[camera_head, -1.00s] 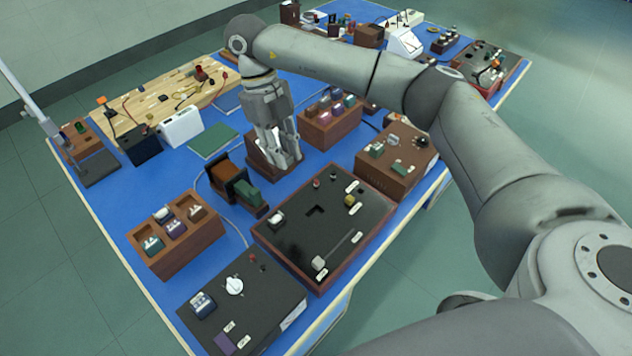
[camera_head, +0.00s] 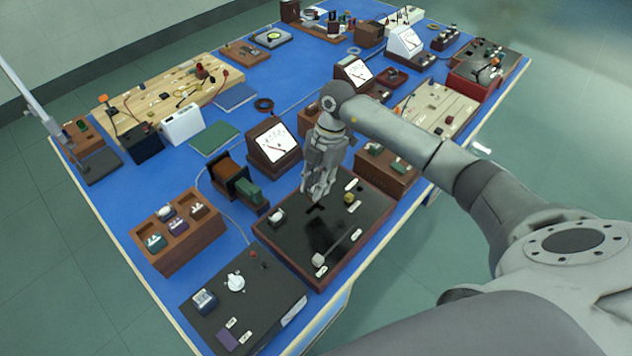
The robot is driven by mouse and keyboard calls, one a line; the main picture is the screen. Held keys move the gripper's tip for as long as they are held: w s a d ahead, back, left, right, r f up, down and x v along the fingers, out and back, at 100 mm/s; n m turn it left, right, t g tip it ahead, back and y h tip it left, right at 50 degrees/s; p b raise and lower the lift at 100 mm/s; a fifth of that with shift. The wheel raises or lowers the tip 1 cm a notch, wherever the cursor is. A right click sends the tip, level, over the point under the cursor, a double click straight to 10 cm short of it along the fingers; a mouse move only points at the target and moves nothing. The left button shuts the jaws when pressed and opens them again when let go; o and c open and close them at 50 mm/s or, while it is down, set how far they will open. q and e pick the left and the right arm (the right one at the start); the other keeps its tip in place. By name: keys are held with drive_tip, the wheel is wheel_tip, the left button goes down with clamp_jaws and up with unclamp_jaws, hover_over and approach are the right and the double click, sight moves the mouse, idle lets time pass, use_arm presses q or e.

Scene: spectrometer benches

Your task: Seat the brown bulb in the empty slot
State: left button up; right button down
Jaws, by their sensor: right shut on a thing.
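My right gripper (camera_head: 317,194) points down over the upper middle of the black-topped panel (camera_head: 288,242) with a brown wooden frame. It is shut on a small piece, mostly hidden by the fingers, its colour not clear; I take it for the brown bulb. The dark L-shaped empty slot (camera_head: 315,208) is in the panel's top, just below the fingertips in the picture. I cannot tell the height gap. My left gripper is out of view.
A wooden rack (camera_head: 178,252) with several small blocks stands left of the panel. The black unit (camera_head: 246,296) lies in front. A meter box (camera_head: 272,144) stands behind, a brown box (camera_head: 384,170) to the right. The panel also bears a white knob (camera_head: 319,259) and a brass knob (camera_head: 349,197).

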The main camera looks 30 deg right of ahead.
drive_tip(key=shift+f+b, duration=2.05)
drive_tip(key=shift+f, duration=0.3)
drive_tip(key=shift+f+b, duration=0.6)
drive_tip(key=shift+f, duration=0.5)
drive_tip(key=c, duration=1.2)
unclamp_jaws()
drive_tip(key=shift+r, duration=0.1)
drive_tip(key=v, duration=1.1)
drive_tip(key=shift+d+r, duration=0.1)
drive_tip(key=shift+r, duration=0.3)
drive_tip(key=shift+f, duration=0.1)
